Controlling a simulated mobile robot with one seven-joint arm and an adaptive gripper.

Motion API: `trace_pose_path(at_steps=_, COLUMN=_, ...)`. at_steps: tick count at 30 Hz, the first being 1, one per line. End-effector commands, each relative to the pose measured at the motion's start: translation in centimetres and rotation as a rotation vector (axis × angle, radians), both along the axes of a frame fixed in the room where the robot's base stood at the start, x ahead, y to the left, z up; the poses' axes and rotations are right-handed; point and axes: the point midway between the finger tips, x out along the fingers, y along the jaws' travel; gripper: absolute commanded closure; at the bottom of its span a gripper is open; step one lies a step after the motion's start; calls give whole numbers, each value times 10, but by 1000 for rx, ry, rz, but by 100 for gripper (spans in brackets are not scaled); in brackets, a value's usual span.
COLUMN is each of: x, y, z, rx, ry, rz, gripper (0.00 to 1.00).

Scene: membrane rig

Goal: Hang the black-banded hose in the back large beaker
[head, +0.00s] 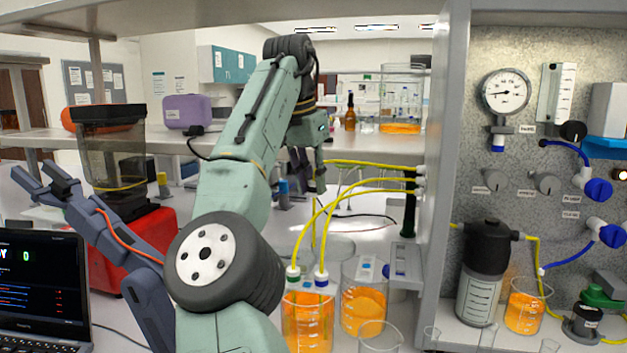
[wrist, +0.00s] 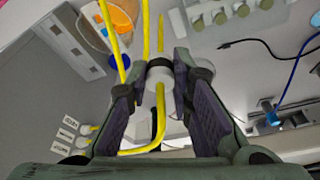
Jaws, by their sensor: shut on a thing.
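My gripper (wrist: 158,76) is shut on the black-banded hose (wrist: 160,120), a yellow tube with a white collar and dark band between the fingers. In the head view this hose (head: 370,164) runs from the rig wall to my gripper (head: 318,185), which is raised above the beakers. The hose's free end is hard to make out there. The back large beaker (head: 363,312) holds orange liquid and stands right of and behind the front large beaker (head: 308,325).
A bracket (head: 405,268) juts from the rig panel beside the back beaker. An empty glass beaker (head: 380,338) stands in front. A smaller orange-filled beaker (head: 527,308) and a black-capped filter bottle (head: 484,275) stand at right. A laptop (head: 42,290) is at left.

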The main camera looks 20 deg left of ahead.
Motion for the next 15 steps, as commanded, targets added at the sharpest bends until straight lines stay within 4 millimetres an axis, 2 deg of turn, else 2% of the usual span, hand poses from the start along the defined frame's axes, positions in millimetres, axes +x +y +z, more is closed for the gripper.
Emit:
trace_pose_path(at_steps=4, x=0, y=0, z=0, rx=0, ry=0, rz=0, gripper=100)
trace_pose_path(at_steps=10, x=0, y=0, z=1, rx=0, ry=0, rz=0, gripper=100)
trace_pose_path(at_steps=15, x=0, y=-1, z=10, rx=0, ry=1, rz=1, gripper=100)
